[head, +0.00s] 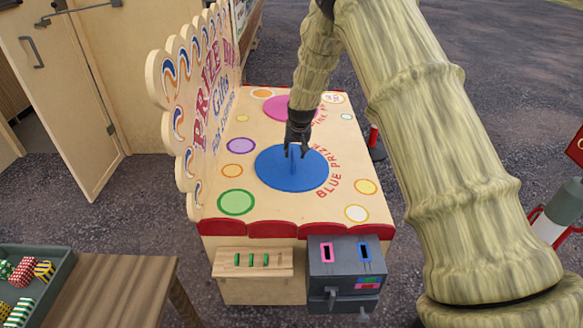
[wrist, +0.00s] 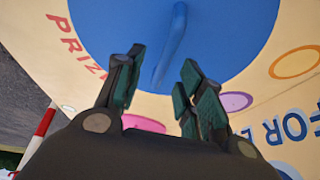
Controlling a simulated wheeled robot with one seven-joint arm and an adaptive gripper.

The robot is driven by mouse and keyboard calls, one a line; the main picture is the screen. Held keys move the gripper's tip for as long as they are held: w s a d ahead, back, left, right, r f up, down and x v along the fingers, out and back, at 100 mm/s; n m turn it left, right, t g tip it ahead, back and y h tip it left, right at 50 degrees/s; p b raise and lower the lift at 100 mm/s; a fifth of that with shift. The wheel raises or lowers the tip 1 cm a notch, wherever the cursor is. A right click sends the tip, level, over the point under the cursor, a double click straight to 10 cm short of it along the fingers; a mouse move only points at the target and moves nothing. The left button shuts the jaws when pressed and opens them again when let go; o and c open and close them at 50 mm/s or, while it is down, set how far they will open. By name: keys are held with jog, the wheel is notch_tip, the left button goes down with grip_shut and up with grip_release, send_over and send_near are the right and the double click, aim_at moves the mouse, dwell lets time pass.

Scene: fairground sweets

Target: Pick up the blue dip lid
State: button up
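My gripper (head: 298,148) points down at the handle from just above the lid. In the wrist view the lid (wrist: 110,28) fills the top middle, and its handle (wrist: 172,45) appears between and beyond my two dark green fingertips (wrist: 158,82). The fingers are apart with a gap between them, and nothing is gripped. I cannot tell whether a finger touches the handle.
A pink disc (head: 272,106) lies farther back on the counter, partly behind my gripper. A tall scalloped sign (head: 205,115) rises along the counter's left edge. A grey box with pink and blue slots (head: 346,273) is at the front right. A tray of patterned pieces (head: 62,262) is lower left.

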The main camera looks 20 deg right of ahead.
aim_at(293, 154)
jog(key=x, duration=0.5)
jog(key=shift+a+r, duration=0.1)
jog(key=shift+a, duration=0.1)
jog(key=shift+f, duration=0.25)
dwell(0.5)
grip_shut()
